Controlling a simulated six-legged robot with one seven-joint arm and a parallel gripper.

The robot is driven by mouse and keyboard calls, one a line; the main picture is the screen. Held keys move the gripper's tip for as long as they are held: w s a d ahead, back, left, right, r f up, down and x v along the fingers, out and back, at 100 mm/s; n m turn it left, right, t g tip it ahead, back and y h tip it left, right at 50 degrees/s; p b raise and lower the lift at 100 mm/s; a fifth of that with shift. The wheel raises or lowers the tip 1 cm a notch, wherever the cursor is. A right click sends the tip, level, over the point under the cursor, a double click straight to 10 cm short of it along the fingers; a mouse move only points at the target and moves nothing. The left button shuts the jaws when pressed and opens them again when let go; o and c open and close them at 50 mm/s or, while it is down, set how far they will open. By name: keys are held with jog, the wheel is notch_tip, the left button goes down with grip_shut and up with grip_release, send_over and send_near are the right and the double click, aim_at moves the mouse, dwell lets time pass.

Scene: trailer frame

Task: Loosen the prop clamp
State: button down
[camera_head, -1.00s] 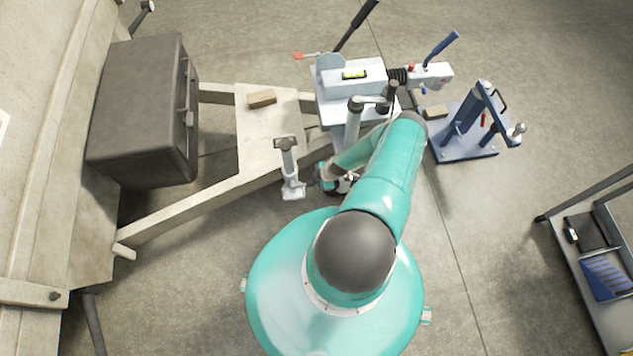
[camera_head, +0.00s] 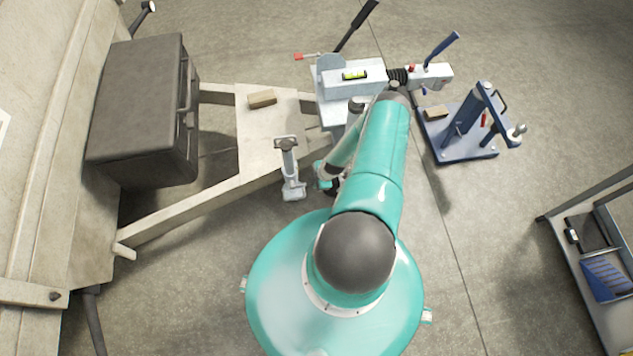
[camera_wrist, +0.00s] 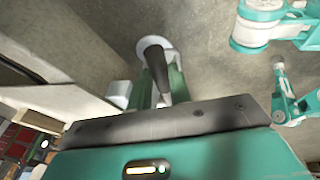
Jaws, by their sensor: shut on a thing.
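In the head view my teal arm reaches over the trailer frame (camera_head: 180,210), and it hides my gripper and most of what it works on. In the wrist view my gripper (camera_wrist: 160,82) has its green fingers on both sides of a dark rounded lever (camera_wrist: 155,62). It is shut on this lever, which seems to be the prop clamp's handle. A pale round disc (camera_wrist: 146,44) shows behind the lever. The clamp's body cannot be made out. A grey post with a crosswise top (camera_head: 288,165) stands beside the frame, left of my forearm.
A white coupling housing with a spirit level (camera_head: 340,78) lies ahead of my arm. A blue stand (camera_head: 465,150) is on the right. A dark box (camera_head: 140,110) sits at the left, and a tool cart (camera_head: 590,290) at the lower right. Bare floor lies between.

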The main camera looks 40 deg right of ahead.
aim_at(309, 183)
jog(key=shift+w+a+r+g+h, duration=0.2)
jog(key=shift+r+g+h, duration=0.1)
jog(key=shift+r+h, duration=0.2)
jog(key=shift+w+a+r+g+h, duration=0.1)
jog(key=shift+w+r+g+h, duration=0.05)
jog(key=shift+r+g+h, duration=0.25)
jog(key=shift+w+a+r+g+h, duration=0.2)
jog(key=shift+r+h, duration=0.2)
jog(key=shift+r, duration=0.15)
jog(key=shift+w+a+r+n+g+h, duration=0.15)
jog(key=shift+w+a+r+g+h, duration=0.1)
jog(key=shift+a+r+g+h, duration=0.25)
jog(key=shift+w+a+r+n+g+h, duration=0.15)
jog(key=shift+w+r+g+h, duration=0.15)
jog(key=shift+r+h, duration=0.4)
jog(key=shift+f, duration=0.1)
jog(key=c, duration=1.3)
grip_release()
jog(key=shift+s, duration=0.15)
